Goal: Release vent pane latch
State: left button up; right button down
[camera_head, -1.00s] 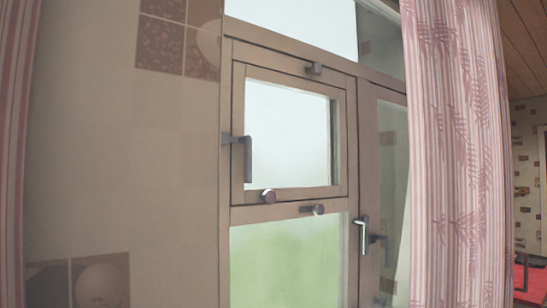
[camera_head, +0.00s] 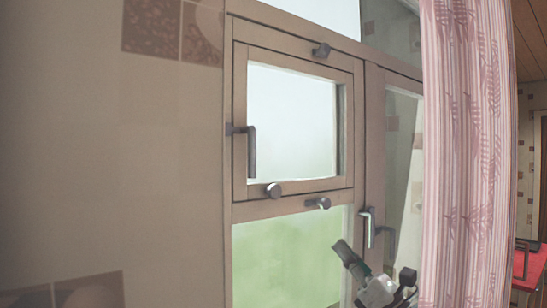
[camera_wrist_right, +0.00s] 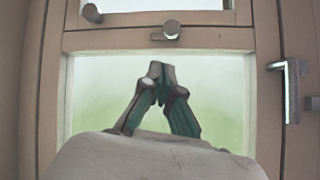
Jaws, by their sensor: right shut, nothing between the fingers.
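The small vent pane (camera_head: 292,122) sits shut in its wooden frame in the head view. A dark L-shaped handle (camera_head: 251,150) is on its left side, and a round knob (camera_head: 273,190) is on its lower rail. One turn-button latch (camera_head: 321,50) is at its top edge and another latch (camera_head: 318,203) at its bottom edge. The bottom latch also shows in the right wrist view (camera_wrist_right: 171,30), above my right gripper (camera_wrist_right: 158,76). That gripper (camera_head: 345,250) is shut and empty, before the lower glass, below and apart from the bottom latch. My left gripper is out of view.
A larger window sash with a lever handle (camera_head: 369,228) stands to the right, close to my right gripper. A pink striped curtain (camera_head: 465,150) hangs beyond it. A tiled wall (camera_head: 170,150) is at the left. A red surface (camera_head: 530,262) shows at far right.

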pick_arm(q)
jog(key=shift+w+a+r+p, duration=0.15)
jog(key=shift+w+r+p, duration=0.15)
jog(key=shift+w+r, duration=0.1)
pick_arm(e)
jog(key=s+r+n+g, duration=0.4)
jog(key=r+n+g, duration=0.2)
jog(key=r+n, duration=0.3)
jog(key=s+a+r+n+g, duration=0.1)
jog(key=s+r+n+g, duration=0.3)
jog(key=r+n, duration=0.6)
jog(key=n+g, duration=0.2)
jog(key=n, duration=0.5)
jog(key=shift+a+n+g, duration=0.2)
jog(key=shift+n+g, duration=0.1)
jog(key=shift+a, duration=0.1)
pick_arm(q)
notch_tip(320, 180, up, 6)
jog(key=p, duration=0.5)
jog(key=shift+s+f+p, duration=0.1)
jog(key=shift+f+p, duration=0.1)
jog(key=shift+p, duration=0.1)
pick_arm(e)
jog(key=s+a+x, duration=0.1)
jog(key=s+x, duration=0.1)
jog(key=x, duration=1)
jog(key=shift+s+a, duration=0.25)
jog(key=shift+a, duration=0.05)
